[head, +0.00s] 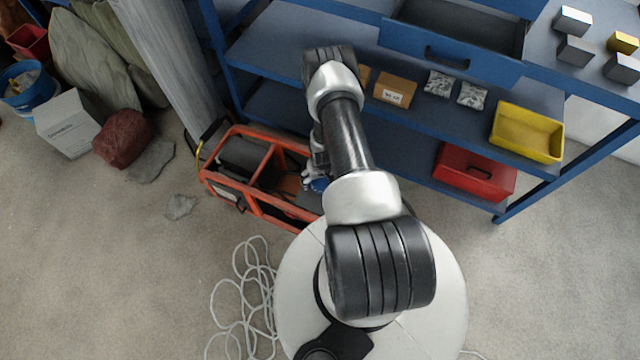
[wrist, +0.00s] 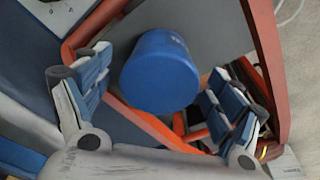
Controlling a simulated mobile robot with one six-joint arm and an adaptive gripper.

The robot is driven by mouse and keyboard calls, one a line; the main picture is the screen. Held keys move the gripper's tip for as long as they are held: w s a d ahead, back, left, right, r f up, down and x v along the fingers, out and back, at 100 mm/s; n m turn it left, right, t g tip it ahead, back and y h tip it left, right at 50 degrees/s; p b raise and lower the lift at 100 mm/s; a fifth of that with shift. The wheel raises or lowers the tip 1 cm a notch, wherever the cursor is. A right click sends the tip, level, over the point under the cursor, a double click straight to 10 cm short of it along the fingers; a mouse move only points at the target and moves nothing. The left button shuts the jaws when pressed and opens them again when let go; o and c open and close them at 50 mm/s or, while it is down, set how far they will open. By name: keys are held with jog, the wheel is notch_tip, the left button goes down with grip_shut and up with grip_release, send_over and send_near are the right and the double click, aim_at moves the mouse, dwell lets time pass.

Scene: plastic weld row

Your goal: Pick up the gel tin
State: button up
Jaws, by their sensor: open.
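A plain blue cylinder (wrist: 160,72), which I take to be the gel tin, shows in the wrist view inside an orange-railed carrier. My gripper (wrist: 161,62) is open, with one blue-padded finger on each side of the cylinder. Narrow gaps show between the fingers and its sides, and I see no clear grip on it. In the head view my gripper (head: 314,178) is low over the right part of the orange carrier (head: 265,211), partly hidden by my arm. The cylinder cannot be told apart from the blue pads there.
The carrier's orange rails (wrist: 268,60) run close around my fingers. A blue shelf unit (head: 290,40) stands behind, with an open drawer (head: 455,45), a yellow bin (head: 527,132) and a red box (head: 474,174). A pale cable (head: 240,300) lies on the floor at left.

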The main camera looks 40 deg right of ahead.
jog(key=shift+f, duration=0.6)
jog(key=shift+r, duration=0.1)
jog(key=shift+c, duration=0.5)
jog(key=c, duration=1.3)
jog(key=shift+d, duration=0.1)
